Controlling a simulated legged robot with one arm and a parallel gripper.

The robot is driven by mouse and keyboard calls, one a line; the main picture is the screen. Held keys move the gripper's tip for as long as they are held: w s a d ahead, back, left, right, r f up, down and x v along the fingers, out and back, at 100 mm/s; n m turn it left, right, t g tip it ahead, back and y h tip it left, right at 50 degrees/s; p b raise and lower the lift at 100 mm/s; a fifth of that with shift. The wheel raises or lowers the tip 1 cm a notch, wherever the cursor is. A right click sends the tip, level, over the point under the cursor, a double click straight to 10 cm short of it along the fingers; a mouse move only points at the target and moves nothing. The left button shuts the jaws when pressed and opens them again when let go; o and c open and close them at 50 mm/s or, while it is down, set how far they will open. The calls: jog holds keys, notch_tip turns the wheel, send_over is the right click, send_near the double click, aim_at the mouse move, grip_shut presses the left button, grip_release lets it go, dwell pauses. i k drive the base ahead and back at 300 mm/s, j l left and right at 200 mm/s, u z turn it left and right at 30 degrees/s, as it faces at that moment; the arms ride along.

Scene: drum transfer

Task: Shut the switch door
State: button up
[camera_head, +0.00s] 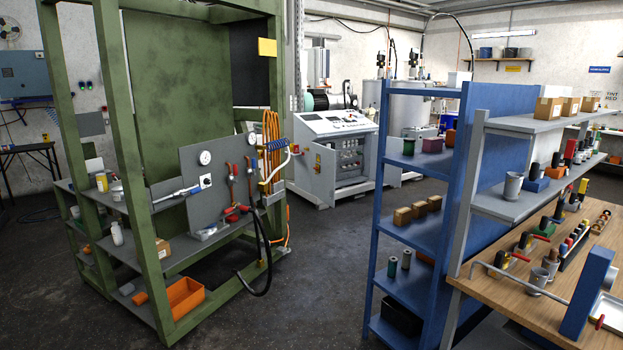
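A white control console (333,130) stands at the back middle, with a sloped button panel on top. Its front shows a compartment with rows of small dark switches or breakers (347,160). A pale door panel (325,172) stands at the left of this compartment, and another door panel (391,168) stands out at its right, so the compartment is open. Which panel is the switch door I cannot tell. My gripper is not in view.
A green steel frame (140,180) with shelves and hoses stands at the left. A blue shelf rack (410,235) and a wooden workbench (540,300) with tools stand at the right. Clear dark floor (320,270) runs between them towards the console. A blue wall cabinet (23,75) hangs far left.

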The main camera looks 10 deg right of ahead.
aim_at(323, 180)
jog(key=i+l+z, duration=0.2)
jog(key=i, duration=0.3)
jog(key=i+l+z, duration=0.25)
jog(key=i, duration=0.25)
jog(key=i+u, duration=0.3)
jog(key=i, duration=0.25)
jog(key=i+l+u, duration=0.1)
jog(key=i+u, duration=0.15)
jog(key=i, duration=0.3)
jog(key=i+l+u, duration=0.3)
jog(key=i, duration=0.25)
jog(key=i+z, duration=0.15)
jog(key=i, duration=0.3)
jog(key=i+j+z, duration=0.2)
jog(key=i, duration=0.25)
jog(key=i+j+z, duration=0.15)
jog(key=i, duration=0.35)
jog(key=i+j+z, duration=0.2)
jog(key=i, duration=0.2)
jog(key=i+l+z, duration=0.25)
jog(key=i+z, duration=0.15)
jog(key=i, duration=0.65)
jog(key=i+j+z, duration=0.1)
jog(key=i+z, duration=0.3)
jog(key=i, duration=0.6)
jog(key=i+u, duration=0.4)
jog(key=i+l+u, duration=0.15)
jog(key=i+u, duration=0.3)
jog(key=i+l+u, duration=0.8)
jog(key=j, duration=0.1)
